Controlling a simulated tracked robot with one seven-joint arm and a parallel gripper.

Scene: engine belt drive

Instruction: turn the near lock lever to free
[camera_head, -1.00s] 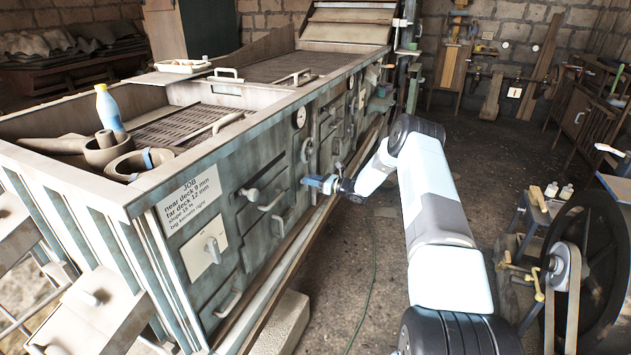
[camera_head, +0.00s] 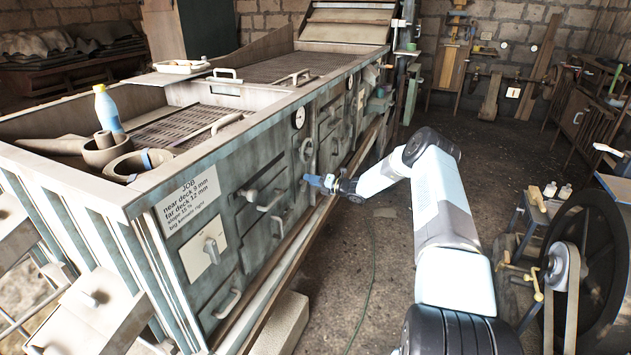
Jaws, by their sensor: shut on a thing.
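My gripper (camera_head: 309,181) is at the long side panel of the machine, near the middle of the picture. Its blue jaws are shut on a small part, which I take to be the near lock lever; the jaws hide most of it. The lever's exact angle cannot be made out. A grey lever-like fitting (camera_head: 249,194) shows on the panel to the left of my gripper, and a pull handle (camera_head: 279,223) sits below it.
A switch plate (camera_head: 200,258) is at the near left of the panel. A belt wheel (camera_head: 590,260) stands at the right. The floor (camera_head: 400,255) between is mostly clear.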

